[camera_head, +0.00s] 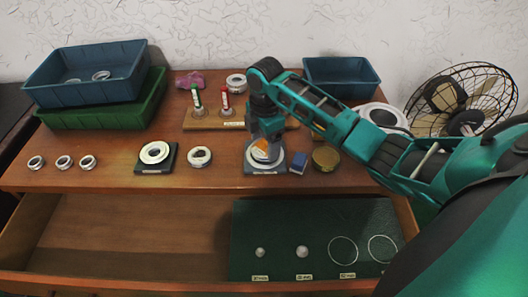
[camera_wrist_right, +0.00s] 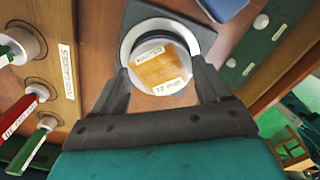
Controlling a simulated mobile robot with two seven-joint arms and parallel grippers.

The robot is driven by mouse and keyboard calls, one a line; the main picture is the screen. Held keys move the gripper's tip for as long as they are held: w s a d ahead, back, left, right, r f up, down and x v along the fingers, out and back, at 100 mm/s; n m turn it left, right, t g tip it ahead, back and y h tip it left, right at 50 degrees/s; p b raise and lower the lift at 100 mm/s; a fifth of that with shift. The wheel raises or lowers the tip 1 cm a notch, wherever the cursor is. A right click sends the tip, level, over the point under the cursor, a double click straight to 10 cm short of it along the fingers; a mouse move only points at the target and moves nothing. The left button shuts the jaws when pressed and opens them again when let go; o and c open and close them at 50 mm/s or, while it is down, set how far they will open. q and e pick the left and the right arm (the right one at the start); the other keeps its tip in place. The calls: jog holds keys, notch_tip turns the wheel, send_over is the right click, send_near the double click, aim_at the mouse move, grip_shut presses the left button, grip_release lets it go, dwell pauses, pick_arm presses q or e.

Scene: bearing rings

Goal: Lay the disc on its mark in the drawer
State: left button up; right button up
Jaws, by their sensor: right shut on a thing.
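The disc (camera_wrist_right: 160,70) is pale with an orange patch and a printed label reading about 72 mm. It also shows in the head view (camera_head: 264,150). My right gripper (camera_wrist_right: 162,84) points down with its fingers on either side of the disc, shut on it. The disc is over a dark square stand (camera_head: 252,169) with a pale ring (camera_wrist_right: 140,30) around or under it; the exact contact is hidden. The open drawer (camera_head: 120,235) has a green mat (camera_head: 290,217) with two empty white circle marks, one (camera_head: 343,250) left of the other (camera_head: 383,249). My left gripper is not in view.
Two small pale discs (camera_head: 302,251) occupy the mat's left part. A ring on a black stand (camera_head: 142,170), a loose ring (camera_head: 199,157), a blue block (camera_head: 299,163) and a brass tin (camera_head: 326,158) line the tabletop. Bins stand behind. The drawer's left half is empty.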

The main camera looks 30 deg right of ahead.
aim_at(264, 147)
jog(key=shift+r, duration=1.8)
jog(key=shift+r, duration=0.1)
